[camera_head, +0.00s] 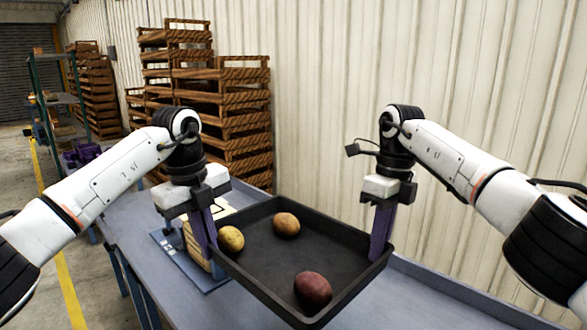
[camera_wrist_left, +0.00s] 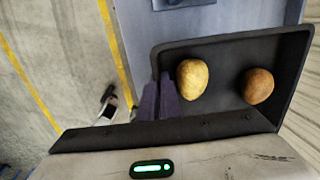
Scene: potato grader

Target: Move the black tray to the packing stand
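The black tray (camera_head: 262,262) is in the middle of the head view, over the blue-grey table. It carries a yellow potato (camera_head: 231,239), a brown potato (camera_head: 286,224) and a dark red potato (camera_head: 313,289). My left gripper (camera_head: 208,240) has its purple fingers at the tray's left wall and looks shut on it. My right gripper (camera_head: 381,240) has its fingers at the right wall and looks shut on it. In the left wrist view the tray (camera_wrist_left: 228,125), yellow potato (camera_wrist_left: 192,79) and brown potato (camera_wrist_left: 257,86) show beside the fingers. Whether the tray touches the table is hidden.
A blue board (camera_head: 190,262) with a box-like wooden item lies left of the tray on the table (camera_head: 140,232). Stacked wooden crates (camera_head: 240,115) stand behind, by the corrugated wall (camera_head: 400,60). A green shelf rack (camera_head: 55,100) is at the far left. Bare table continues right of the tray.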

